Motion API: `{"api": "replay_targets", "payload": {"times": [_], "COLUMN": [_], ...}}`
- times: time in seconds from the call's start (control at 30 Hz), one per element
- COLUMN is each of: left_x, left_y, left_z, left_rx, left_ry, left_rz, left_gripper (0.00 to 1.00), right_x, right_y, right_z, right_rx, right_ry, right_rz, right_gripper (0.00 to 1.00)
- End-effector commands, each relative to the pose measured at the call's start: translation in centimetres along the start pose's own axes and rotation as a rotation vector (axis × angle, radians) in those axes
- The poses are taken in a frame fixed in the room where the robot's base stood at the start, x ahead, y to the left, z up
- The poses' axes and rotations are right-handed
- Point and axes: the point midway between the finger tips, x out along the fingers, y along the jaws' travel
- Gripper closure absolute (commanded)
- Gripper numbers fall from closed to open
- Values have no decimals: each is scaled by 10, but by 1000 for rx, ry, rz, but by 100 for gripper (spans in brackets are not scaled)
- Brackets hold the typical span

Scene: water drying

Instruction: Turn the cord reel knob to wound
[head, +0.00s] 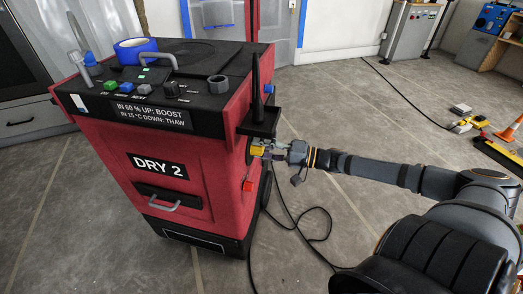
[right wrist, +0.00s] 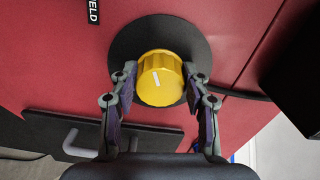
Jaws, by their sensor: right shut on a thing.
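The red drying machine (head: 163,205), labelled DRY 2, stands at centre left in the head view. The yellow round knob (right wrist: 162,82) sits on a black disc (right wrist: 122,45) on its red side panel. In the head view the knob (head: 256,151) is small and partly hidden. My right gripper (right wrist: 160,72) is shut on the knob, one finger on each side. It reaches in from the right in the head view (head: 268,151). My left gripper is not in view.
A black cord (head: 318,210) loops on the floor beside the machine; a dark cable also runs from the disc. A black shelf with an upright antenna (head: 257,85) sits above the knob. A partly cut-off label ends in "ELD" (right wrist: 93,12).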

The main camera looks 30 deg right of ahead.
Motion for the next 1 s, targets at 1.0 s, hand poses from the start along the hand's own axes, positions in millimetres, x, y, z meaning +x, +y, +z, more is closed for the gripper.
{"api": "replay_targets", "payload": {"times": [1.0], "left_x": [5], "left_y": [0], "left_z": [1], "left_rx": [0], "left_ry": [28], "left_rz": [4], "left_gripper": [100], "right_x": [0], "right_y": [1], "right_z": [1], "right_rx": [255], "right_ry": [-2], "right_rz": [4], "right_gripper": [84]}}
